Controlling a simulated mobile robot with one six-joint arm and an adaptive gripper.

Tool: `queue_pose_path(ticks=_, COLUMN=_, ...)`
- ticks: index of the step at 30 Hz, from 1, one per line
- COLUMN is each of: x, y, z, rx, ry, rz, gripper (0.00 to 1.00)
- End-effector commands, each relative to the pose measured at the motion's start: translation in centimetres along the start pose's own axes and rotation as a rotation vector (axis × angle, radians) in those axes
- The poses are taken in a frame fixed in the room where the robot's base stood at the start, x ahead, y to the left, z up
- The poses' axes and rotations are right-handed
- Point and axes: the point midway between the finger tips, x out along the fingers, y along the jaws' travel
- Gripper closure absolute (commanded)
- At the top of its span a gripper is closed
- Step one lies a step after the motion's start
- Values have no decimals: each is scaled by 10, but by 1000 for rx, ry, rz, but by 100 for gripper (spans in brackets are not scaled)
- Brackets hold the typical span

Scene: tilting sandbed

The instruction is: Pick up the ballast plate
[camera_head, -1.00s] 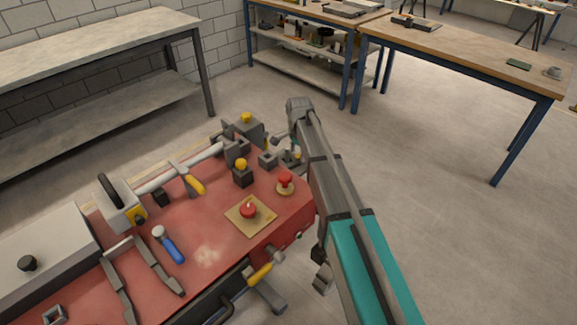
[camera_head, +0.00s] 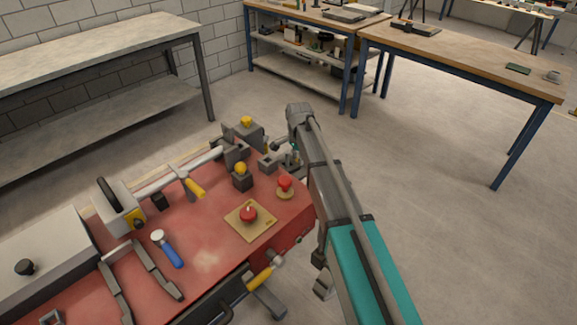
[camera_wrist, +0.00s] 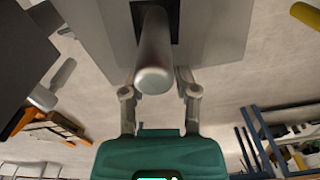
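I cannot tell for sure which thing is the ballast plate. In the head view, a square tan plate (camera_head: 238,221) with a red knob (camera_head: 248,213) lies flat on the red bench top. A grey slab (camera_head: 62,246) with a black knob (camera_head: 25,267) sits at the left. In the wrist view, my gripper (camera_wrist: 157,82) is open, its fingers apart on either side of the rounded end of a grey cylinder (camera_wrist: 153,55). The cylinder stands out from a dark square on a grey flat surface (camera_wrist: 218,28). Contact with the fingers cannot be told. My arm mostly hides the gripper in the head view.
The red bench top (camera_head: 210,258) also holds a blue-handled tool (camera_head: 170,253), a grey bar with a yellow handle (camera_head: 193,187), grey blocks with yellow knobs (camera_head: 241,178) and a second red knob (camera_head: 285,184). Clear floor lies right of my arm, before a wooden table (camera_head: 470,60).

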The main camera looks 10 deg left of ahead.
Motion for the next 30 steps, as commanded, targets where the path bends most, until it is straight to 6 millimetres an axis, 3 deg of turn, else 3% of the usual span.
queue_pose_path(ticks=1, x=0, y=0, z=0, rx=0, ry=0, rz=0, gripper=80)
queue_pose_path(ticks=4, x=0, y=0, z=0, rx=0, ry=0, rz=0, gripper=98)
queue_pose_path(ticks=5, x=0, y=0, z=0, rx=0, ry=0, rz=0, gripper=100)
queue_pose_path(ticks=20, x=-4, y=0, z=-1, rx=1, ry=0, rz=0, gripper=100)
queue_pose_path(ticks=30, x=-26, y=0, z=-1, rx=1, ry=0, rz=0, gripper=100)
